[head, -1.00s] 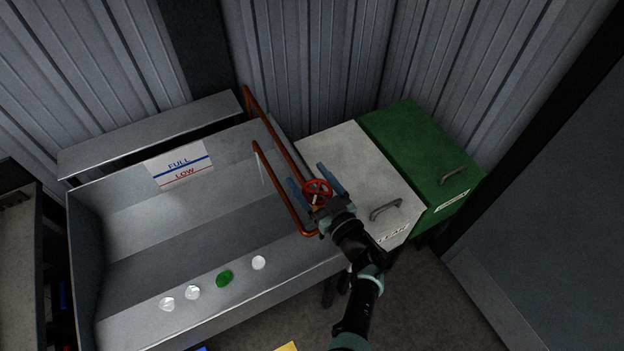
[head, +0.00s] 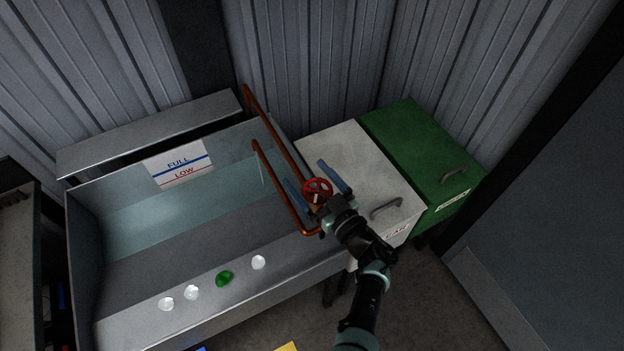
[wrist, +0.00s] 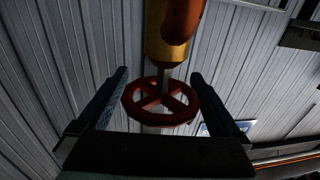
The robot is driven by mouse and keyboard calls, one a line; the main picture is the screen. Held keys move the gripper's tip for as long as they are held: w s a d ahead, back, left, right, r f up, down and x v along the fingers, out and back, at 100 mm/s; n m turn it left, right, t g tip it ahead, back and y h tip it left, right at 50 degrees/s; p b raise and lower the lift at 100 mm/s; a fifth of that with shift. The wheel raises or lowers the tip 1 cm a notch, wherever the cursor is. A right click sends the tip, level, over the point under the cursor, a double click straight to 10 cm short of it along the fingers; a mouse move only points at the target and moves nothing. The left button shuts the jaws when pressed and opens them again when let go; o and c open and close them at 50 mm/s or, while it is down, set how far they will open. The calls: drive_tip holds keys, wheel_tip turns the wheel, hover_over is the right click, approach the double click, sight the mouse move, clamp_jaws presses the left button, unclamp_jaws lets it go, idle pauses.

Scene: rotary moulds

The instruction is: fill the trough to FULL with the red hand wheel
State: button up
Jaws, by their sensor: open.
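The red hand wheel (head: 317,190) sits on the copper pipe's valve; it also shows in the wrist view (wrist: 160,101), below a brass valve body (wrist: 166,50). My gripper (head: 303,171) is open, with one finger on each side of the wheel, apart from its rim in the wrist view. The grey trough (head: 84,270) holds bluish water (head: 150,215) along its back part. A thin stream (head: 264,172) falls from the pipe's spout. The level label (head: 180,163) on the back wall shows a blue FULL line above a red LOW line. The waterline's exact height against them is hard to tell.
Copper pipes (head: 284,190) run over the trough's right end. A white bin (head: 345,160) and a green bin (head: 415,150), both with handles, stand to the right. Several clear pieces and a green one (head: 225,279) lie on the trough's front slope.

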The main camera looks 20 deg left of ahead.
drive_tip(key=p+v, duration=0.1)
drive_tip(key=v, duration=1.2)
